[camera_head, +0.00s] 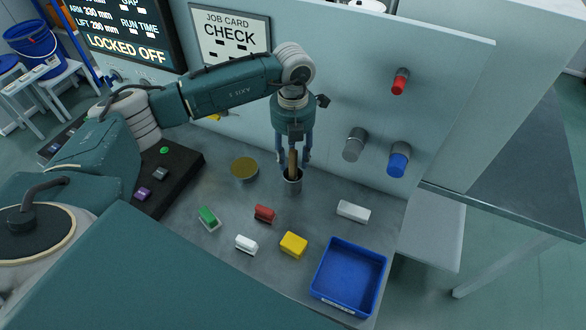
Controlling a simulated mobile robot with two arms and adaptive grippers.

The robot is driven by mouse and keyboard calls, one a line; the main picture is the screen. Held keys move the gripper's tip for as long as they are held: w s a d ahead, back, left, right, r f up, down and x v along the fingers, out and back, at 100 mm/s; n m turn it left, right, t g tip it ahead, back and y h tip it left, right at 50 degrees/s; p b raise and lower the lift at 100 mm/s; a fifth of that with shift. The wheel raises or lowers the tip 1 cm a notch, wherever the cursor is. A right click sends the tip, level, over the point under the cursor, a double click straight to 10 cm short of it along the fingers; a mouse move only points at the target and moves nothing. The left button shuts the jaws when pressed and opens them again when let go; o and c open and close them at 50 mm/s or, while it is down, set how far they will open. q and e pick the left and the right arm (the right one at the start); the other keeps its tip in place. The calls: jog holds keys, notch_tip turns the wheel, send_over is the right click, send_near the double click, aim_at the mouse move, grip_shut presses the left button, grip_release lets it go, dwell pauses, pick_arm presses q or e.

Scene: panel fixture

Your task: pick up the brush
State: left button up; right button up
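A brush with a tan wooden handle (293,163) stands upright in a small dark metal cup (292,184) on the grey worktop. Only its handle shows; its lower end is hidden in the cup. My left gripper (294,158) points down from above, with one finger on each side of the handle. The fingers look spread, with space between them and the handle. My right gripper is not in view.
Green (208,217), red (265,213), white (246,244) and yellow (293,244) blocks lie in front of the cup. A blue tray (319,285) is at front right. A round brass-coloured disc (244,168) is left of the cup. Knobs (355,144) stick out from the panel (440,60) behind.

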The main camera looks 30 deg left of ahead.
pick_arm(q)
grip_shut()
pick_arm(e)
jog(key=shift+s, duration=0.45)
